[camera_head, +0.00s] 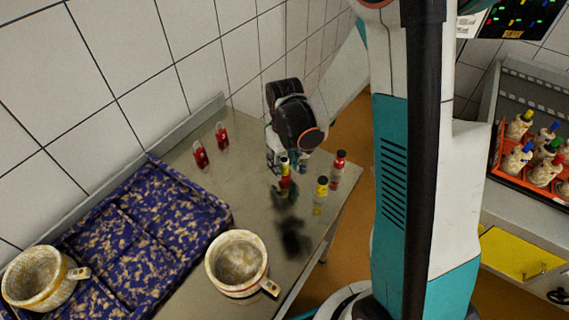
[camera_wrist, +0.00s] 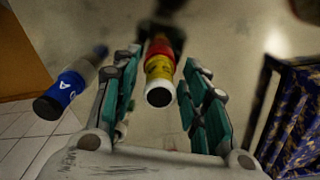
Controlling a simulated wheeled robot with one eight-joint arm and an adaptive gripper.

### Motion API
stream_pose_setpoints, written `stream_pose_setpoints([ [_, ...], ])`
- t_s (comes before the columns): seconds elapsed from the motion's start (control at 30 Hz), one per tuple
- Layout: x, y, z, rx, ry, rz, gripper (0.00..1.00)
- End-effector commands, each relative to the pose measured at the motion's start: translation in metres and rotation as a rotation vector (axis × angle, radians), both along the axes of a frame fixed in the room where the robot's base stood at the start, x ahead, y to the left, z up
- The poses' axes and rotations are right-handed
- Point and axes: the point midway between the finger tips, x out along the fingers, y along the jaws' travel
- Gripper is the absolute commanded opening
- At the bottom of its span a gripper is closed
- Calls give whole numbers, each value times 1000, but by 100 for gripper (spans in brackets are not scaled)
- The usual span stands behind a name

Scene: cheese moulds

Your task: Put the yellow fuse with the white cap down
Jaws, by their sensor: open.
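My gripper (camera_head: 278,163) is low over the steel table, pointing down. In the wrist view my gripper (camera_wrist: 163,100) has its two teal fingers spread apart. Between them is a fuse (camera_wrist: 160,70) with a red and yellow body, a white band and a dark end towards the camera. A gap shows on each side of it.
A yellow fuse with a dark cap (camera_head: 320,196) and a red one (camera_head: 338,168) stand to the right. A blue fuse (camera_wrist: 68,88) shows left of the fingers. Two red holders (camera_head: 201,154) (camera_head: 222,138), a blue mottled tray (camera_head: 150,235) and a mould (camera_head: 237,267) occupy the table's left and front.

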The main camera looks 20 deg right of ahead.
Motion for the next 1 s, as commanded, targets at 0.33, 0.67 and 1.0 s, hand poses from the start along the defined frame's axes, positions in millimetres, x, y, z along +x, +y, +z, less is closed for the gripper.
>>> stream_pose_setpoints([
  [0.33,-1,0,66,0,0,0,41],
  [0.67,0,0,115,0,0,0,41],
  [1.0,-17,0,154,1,-77,-28,41],
])
